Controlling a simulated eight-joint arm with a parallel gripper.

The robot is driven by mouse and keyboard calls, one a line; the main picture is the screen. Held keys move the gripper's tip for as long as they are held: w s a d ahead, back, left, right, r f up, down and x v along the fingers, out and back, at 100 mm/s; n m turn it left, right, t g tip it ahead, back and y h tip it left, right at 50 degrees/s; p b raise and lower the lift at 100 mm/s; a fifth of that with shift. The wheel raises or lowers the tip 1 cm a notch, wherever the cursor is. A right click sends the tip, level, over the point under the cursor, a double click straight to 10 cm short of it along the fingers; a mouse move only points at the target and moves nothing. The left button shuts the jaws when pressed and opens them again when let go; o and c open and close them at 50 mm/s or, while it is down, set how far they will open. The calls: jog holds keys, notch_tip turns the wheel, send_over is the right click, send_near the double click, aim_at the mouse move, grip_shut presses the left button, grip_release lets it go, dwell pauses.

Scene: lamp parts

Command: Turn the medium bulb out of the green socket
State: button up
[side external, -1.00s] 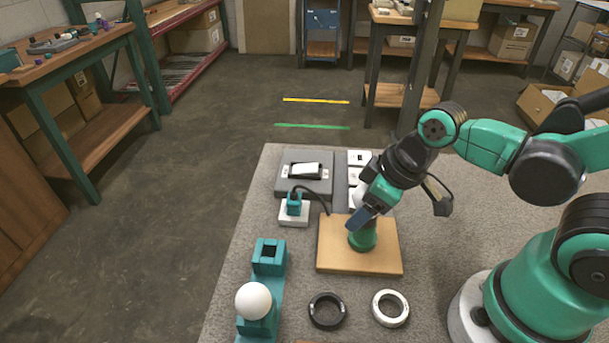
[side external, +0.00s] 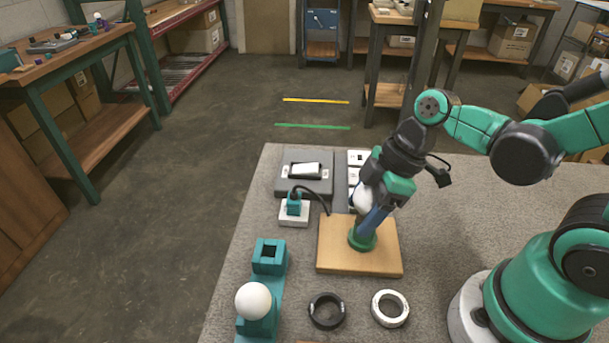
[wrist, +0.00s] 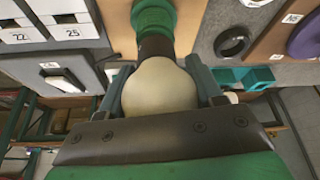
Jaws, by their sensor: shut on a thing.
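The medium bulb is a pale round globe (wrist: 160,88) with a dark neck that runs to the green socket (wrist: 154,17) in the wrist view. My gripper (side external: 370,214) is shut on the globe, one finger on each side, above the socket. In the side view the bulb (side external: 363,198) shows partly behind a finger. The green socket (side external: 361,239) stands on a wooden board (side external: 340,261). Whether the neck is still threaded in the socket cannot be told.
Another white bulb (side external: 253,301) sits in a teal holder (side external: 269,262) at the front left. A black ring (side external: 326,311) and a white ring (side external: 390,308) lie in front of the board.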

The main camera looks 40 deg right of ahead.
jog(key=n+g, duration=0.1)
jog(key=n, duration=0.1)
jog(key=n+g+y, duration=0.1)
jog(key=n, duration=0.2)
jog(key=shift+s+n, duration=0.1)
jog(key=shift+n, duration=0.2)
jog(key=shift+s+n+g, duration=0.1)
jog(key=shift+n+g, duration=0.2)
jog(key=shift+n, duration=0.4)
jog(key=n, duration=0.2)
jog(key=n+g, duration=0.1)
jog(key=n, duration=0.1)
jog(key=shift+r+g, duration=0.1)
jog(key=shift+g, duration=0.2)
jog(key=n, duration=0.1)
jog(key=n+g, duration=0.1)
jog(key=shift+s+n+h, duration=0.2)
jog(key=shift+n+h, duration=0.2)
jog(key=n+h, duration=0.1)
jog(key=n, duration=0.2)
jog(key=shift+d+n+g, duration=0.1)
jog(key=shift+n+g, duration=0.3)
jog(key=n+h, duration=0.1)
jog(key=n, duration=0.2)
jog(key=shift+s+d+g, duration=0.1)
jog(key=shift+g, duration=0.3)
